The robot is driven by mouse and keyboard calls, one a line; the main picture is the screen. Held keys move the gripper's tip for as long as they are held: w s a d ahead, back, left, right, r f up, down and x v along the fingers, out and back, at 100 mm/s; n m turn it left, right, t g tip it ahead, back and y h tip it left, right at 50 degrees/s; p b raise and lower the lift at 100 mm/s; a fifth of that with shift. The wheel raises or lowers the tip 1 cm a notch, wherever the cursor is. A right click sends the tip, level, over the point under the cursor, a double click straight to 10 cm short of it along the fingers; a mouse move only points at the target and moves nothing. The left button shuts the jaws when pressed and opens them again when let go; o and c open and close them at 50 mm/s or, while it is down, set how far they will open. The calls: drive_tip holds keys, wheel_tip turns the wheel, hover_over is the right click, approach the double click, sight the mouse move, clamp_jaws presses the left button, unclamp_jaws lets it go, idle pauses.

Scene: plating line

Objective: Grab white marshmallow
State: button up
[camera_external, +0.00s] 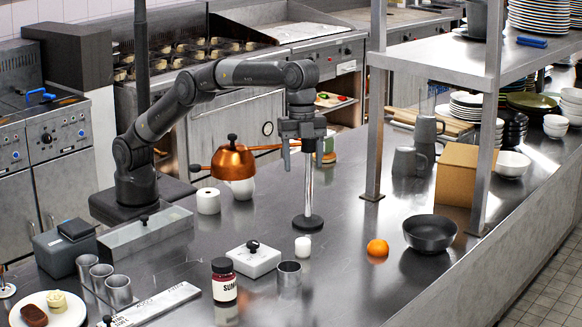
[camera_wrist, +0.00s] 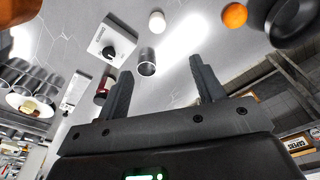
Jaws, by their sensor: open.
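The white marshmallow (camera_external: 303,247) is a small upright cylinder on the steel counter, just in front of the round black foot of a metal stand. It also shows near the top centre of the wrist view (camera_wrist: 157,22). My gripper (camera_external: 303,150) is high above the counter, behind and above the marshmallow, and apart from it. In the wrist view my gripper's two fingers (camera_wrist: 160,85) are spread wide with nothing between them.
An orange (camera_external: 378,248) and a black bowl (camera_external: 430,233) are to the right. Shelf posts rise at right.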

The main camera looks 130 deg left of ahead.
hover_over(303, 240)
drive_tip(key=s+a, duration=0.1)
wheel_tip(303, 240, down, 16)
drive_tip(key=shift+s+a+r, duration=0.1)
drive_tip(key=shift+r, duration=0.1)
drive_tip(key=shift+w+d+f, duration=0.2)
drive_tip(key=shift+f, duration=0.8)
drive_tip(key=shift+w+d+f, duration=0.2)
drive_tip(key=shift+d+f, duration=0.05)
drive_tip(key=shift+f, duration=0.8)
drive_tip(key=shift+w+d+f, duration=0.2)
drive_tip(key=shift+f, duration=0.8)
drive_tip(key=shift+c, duration=0.2)
drive_tip(key=c, duration=0.7)
